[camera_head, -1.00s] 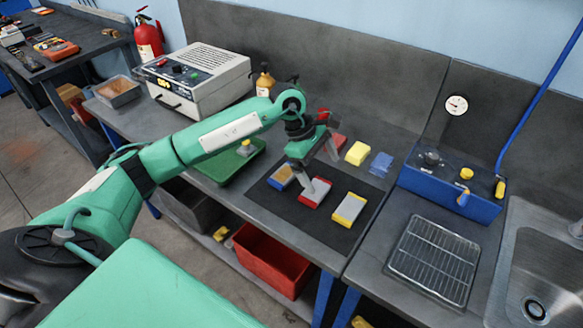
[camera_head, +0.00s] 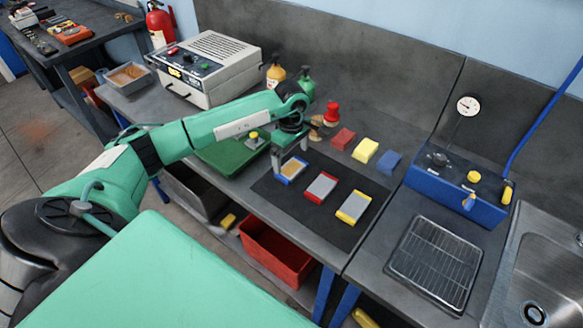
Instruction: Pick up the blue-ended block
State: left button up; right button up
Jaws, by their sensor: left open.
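The blue-ended block (camera_head: 293,171), with a tan middle, lies at the left end of the dark mat (camera_head: 265,191). My left gripper (camera_head: 290,162) is open and points down over this block, with its fingers on either side of it. I cannot tell whether the fingers touch it. The red-ended block (camera_head: 321,187) and the yellow-ended block (camera_head: 353,207), both with grey middles, lie to its right on the mat. My right gripper is not in view.
Red (camera_head: 343,138), yellow (camera_head: 366,150) and blue (camera_head: 388,162) pieces lie behind the mat. A green tray (camera_head: 222,160) is left of the mat. A blue box with a gauge (camera_head: 452,190) and a wire rack (camera_head: 435,262) stand right. A red bin (camera_head: 272,255) is below.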

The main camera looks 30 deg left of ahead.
aim_at(292, 168)
pick_arm(q)
jog(key=shift+f+p, duration=0.25)
jog(key=shift+p, duration=0.05)
notch_tip(292, 168, down, 3)
jog(key=shift+w+f+p, duration=0.1)
jog(key=shift+f+p, duration=0.05)
jog(key=shift+p, duration=0.85)
jog(key=shift+a+f, duration=0.1)
jog(key=shift+f, duration=0.55)
jog(key=c, duration=0.9)
jog(key=shift+r, duration=0.1)
jog(key=c, duration=0.4)
jog(key=shift+w+r, duration=0.1)
jog(key=shift+r, duration=0.05)
